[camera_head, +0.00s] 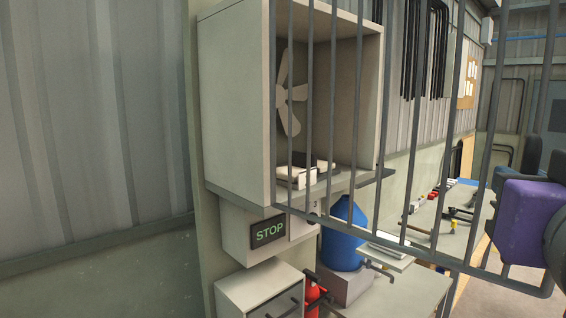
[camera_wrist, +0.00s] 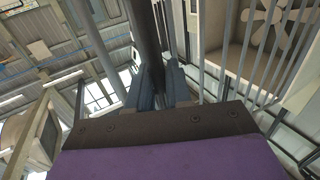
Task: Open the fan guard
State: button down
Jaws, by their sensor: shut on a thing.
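The fan guard (camera_head: 411,130) is a grey frame of upright bars in front of an open beige box (camera_head: 233,105). Its left side is by the box's front, and its right side stands well out from the box, towards me. The pale fan (camera_head: 288,95) shows inside the box, partly behind bars. My gripper (camera_head: 535,160), with a purple body, is at the guard's right edge. In the wrist view, my gripper (camera_wrist: 163,85) has its dark blue fingers shut on a thick bar of the guard (camera_wrist: 143,35). The exact finger contact is partly hidden.
A STOP sign (camera_head: 268,232) is on a unit below the box. A blue container (camera_head: 344,235), a red extinguisher (camera_head: 311,294) and a bench (camera_head: 425,285) with tools stand below and behind the guard. The left wall is bare.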

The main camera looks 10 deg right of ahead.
jog(key=shift+s+a+r, duration=0.2)
jog(key=shift+s+a, duration=0.15)
jog(key=shift+a, duration=0.2)
jog(key=shift+w+d, duration=0.1)
jog(key=shift+d, duration=0.1)
jog(key=c, duration=1.2)
grip_release()
jog(key=shift+a+f, duration=0.1)
jog(key=shift+a, duration=0.05)
jog(key=p+v, duration=0.1)
jog(key=v, duration=1.6)
jog(key=shift+a+p, duration=0.35)
jog(key=shift+a, duration=0.05)
jog(key=shift+f, duration=0.1)
